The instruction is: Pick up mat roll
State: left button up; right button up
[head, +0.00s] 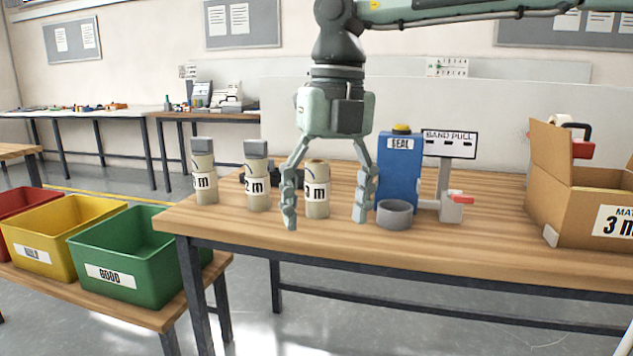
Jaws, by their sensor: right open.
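Three mat rolls stand upright on the wooden table. The left roll (204,178) and the middle roll (257,184) have grey tops and white labels. The right roll (317,200) has a brown top and a white label. My right gripper (328,209) points down, open, with its fingers apart. In the picture the right roll shows between the two fingers. I cannot tell whether the fingers are level with the roll or in front of it. No contact shows. My left gripper is not in view.
A blue seal box (397,175), a grey ring (394,214) and a band pull stand (446,180) are right of the gripper. An open cardboard box (585,215) is at the right. Green (135,287), yellow and red bins are at the left. The table's front edge is clear.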

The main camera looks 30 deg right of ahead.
aim_at(318, 170)
jog(key=i+l, duration=0.95)
